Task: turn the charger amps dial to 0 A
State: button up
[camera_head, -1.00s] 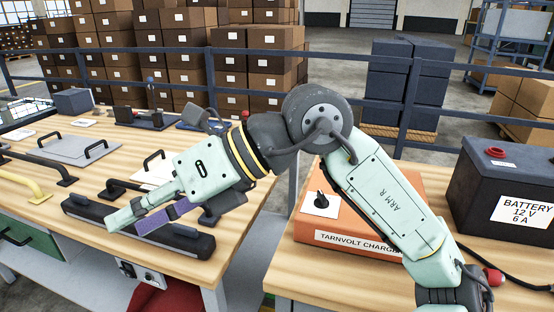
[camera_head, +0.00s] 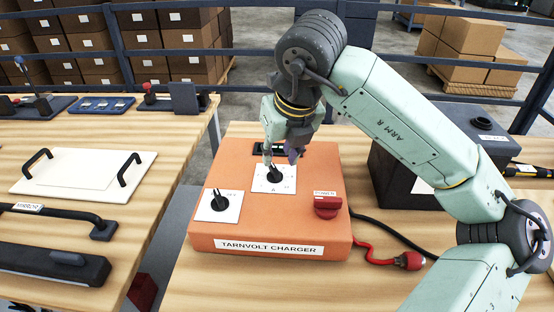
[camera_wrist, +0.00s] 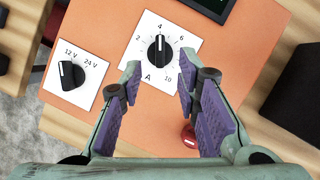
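The orange charger (camera_head: 230,232), labelled TARNVOLT CHARGER, sits on the wooden table. Its amps dial (camera_wrist: 159,50) is a black knob on a white plate marked A; it also shows in the head view (camera_head: 275,175). In the wrist view its white line points up at about 4. The marks 2, 4, 6 and 10 are readable; no 0 is visible, and the left finger covers the plate's lower left. My gripper (camera_head: 281,157) points down over the dial. In the wrist view its purple-padded fingers (camera_wrist: 159,76) are open, apart from the knob, on either side below it.
The charger also carries a 12 V/24 V dial (camera_wrist: 70,74), a red power knob (camera_head: 327,207) and a dark display (camera_head: 270,149). A red cable plug (camera_head: 409,261) lies to the right, near the dark battery (camera_head: 398,175). A gap separates the left bench (camera_head: 150,208).

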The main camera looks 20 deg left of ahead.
aim_at(275, 168)
jog(key=shift+p+x, duration=0.5)
jog(key=shift+x, duration=2.3)
jog(key=shift+c, duration=0.4)
grip_shut()
